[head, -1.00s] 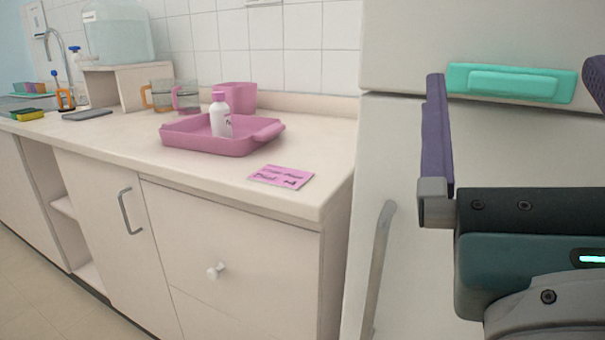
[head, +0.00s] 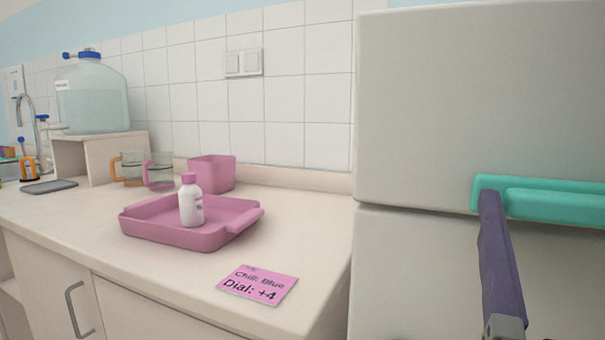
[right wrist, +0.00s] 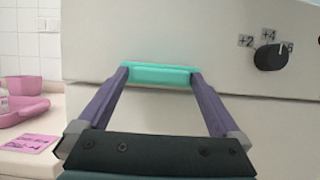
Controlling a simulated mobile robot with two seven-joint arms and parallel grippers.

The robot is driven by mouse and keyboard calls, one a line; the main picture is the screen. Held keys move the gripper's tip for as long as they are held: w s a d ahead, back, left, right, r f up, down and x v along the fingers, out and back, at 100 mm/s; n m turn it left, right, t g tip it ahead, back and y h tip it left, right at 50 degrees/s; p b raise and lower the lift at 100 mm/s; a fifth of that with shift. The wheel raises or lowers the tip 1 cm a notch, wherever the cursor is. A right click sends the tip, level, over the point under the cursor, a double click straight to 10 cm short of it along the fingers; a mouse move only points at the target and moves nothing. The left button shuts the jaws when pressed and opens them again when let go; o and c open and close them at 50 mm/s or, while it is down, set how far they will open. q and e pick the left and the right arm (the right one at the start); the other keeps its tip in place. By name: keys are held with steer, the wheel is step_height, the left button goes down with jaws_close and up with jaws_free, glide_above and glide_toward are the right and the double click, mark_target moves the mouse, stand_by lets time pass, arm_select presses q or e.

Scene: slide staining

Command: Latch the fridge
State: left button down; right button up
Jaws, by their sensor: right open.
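The fridge (head: 430,110) is a pale two-door unit at the right, with a seam between its upper and lower doors. A teal latch (head: 560,204) sits across that seam. It also shows in the right wrist view (right wrist: 160,76). My right gripper (right wrist: 160,80) is open, its two purple fingers at the left and right ends of the latch. I cannot tell whether they touch it. In the head view only one finger shows, its tip over the latch's left end. My left gripper is not in view.
A black dial (right wrist: 270,57) marked +2, +4 and +6 is on the fridge's upper part. Left of the fridge, a counter (head: 180,272) holds a pink tray (head: 160,232) with a white bottle (head: 190,205), a pink note (head: 258,285) and a pink bin (head: 212,173).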

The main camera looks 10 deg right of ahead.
steer(key=shift+s, duration=0.1)
steer(key=shift+c, duration=0.4)
steer(key=c, duration=1)
